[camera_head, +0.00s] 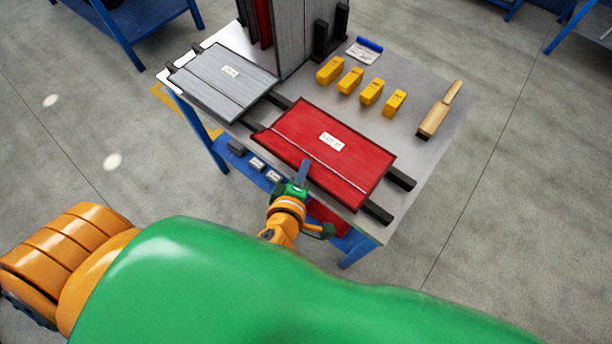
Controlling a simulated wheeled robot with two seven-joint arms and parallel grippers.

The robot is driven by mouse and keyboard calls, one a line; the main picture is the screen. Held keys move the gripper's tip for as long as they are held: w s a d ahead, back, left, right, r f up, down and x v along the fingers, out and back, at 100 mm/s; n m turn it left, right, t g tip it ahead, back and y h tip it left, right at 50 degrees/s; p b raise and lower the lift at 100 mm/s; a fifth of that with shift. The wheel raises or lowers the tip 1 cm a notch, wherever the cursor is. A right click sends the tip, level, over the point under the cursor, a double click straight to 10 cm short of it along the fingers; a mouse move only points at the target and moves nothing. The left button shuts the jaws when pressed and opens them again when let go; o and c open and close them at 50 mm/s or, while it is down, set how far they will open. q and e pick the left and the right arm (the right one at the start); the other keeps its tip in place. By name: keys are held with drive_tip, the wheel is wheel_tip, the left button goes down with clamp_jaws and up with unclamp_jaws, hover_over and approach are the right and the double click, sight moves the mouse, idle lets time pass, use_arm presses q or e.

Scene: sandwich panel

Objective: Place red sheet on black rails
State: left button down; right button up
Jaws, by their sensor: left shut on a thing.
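The red sheet (345,165), with a white label, lies over the two black rails (377,213) on the table. The rail ends stick out at its right side and at its upper left. I cannot tell whether the sheet rests fully on the rails or is slightly above them. My left gripper (302,172) is shut on the near edge of the red sheet. Its fingertips are small here and partly hidden. My right gripper is not in view.
A grey sheet (222,80) lies at the table's left. Tall upright panels (295,35) stand at the back. Several yellow blocks (351,80), a blue-handled scraper (366,50) and a wooden-handled brush (440,110) are on the table (425,75). A blue lower shelf holds small items.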

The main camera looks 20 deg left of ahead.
use_arm(q)
drive_tip(key=f+b, duration=0.1)
drive_tip(key=f, duration=0.2)
drive_tip(key=shift+w+d+f+b, duration=0.15)
drive_tip(key=shift+d+f+b, duration=0.05)
drive_tip(key=shift+f+b, duration=0.2)
drive_tip(key=c, duration=1.3)
unclamp_jaws()
drive_tip(key=shift+f, duration=0.1)
drive_tip(key=o, duration=0.4)
